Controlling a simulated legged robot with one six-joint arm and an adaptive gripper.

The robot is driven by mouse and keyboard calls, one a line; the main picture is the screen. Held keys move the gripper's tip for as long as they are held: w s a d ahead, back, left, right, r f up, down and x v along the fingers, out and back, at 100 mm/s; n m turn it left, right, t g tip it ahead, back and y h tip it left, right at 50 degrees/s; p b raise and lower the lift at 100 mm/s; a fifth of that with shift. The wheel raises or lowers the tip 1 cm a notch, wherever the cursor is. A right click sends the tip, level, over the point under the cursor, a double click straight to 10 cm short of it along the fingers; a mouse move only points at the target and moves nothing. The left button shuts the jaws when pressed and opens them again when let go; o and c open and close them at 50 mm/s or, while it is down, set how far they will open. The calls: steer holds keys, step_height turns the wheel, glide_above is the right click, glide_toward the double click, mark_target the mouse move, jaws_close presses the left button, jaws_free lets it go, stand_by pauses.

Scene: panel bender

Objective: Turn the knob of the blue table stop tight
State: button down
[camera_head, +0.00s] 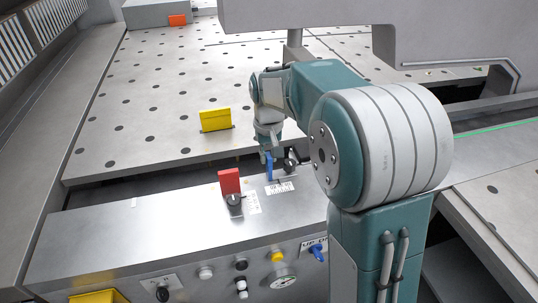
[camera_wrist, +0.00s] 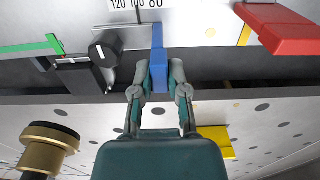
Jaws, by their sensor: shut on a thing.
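The blue table stop (camera_head: 269,166) stands on the grey front rail, beside a printed scale. In the wrist view it is a narrow upright blue plate (camera_wrist: 158,45). My gripper (camera_head: 268,150) reaches down to it from behind. In the wrist view the fingers of my gripper (camera_wrist: 160,75) close in from both sides, with the blue part between the fingertips.
A red stop (camera_head: 230,181) with a black knob (camera_head: 235,201) stands left on the rail. A yellow stop (camera_head: 215,120) stands on the perforated table. A green bar (camera_wrist: 30,47) and a brass knob (camera_wrist: 48,145) show left in the wrist view. A dark gap separates rail and table.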

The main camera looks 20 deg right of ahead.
steer(key=shift+d+f, duration=0.1)
steer(key=shift+d, duration=0.1)
steer(key=c, duration=0.6)
jaws_free()
steer(key=shift+d, duration=0.5)
steer(key=shift+c, duration=0.2)
steer(key=shift+a, duration=0.2)
steer(key=shift+a+r, duration=0.15)
steer(key=shift+r, duration=0.1)
step_height(320, 180, up, 11)
steer(key=shift+r, duration=0.2)
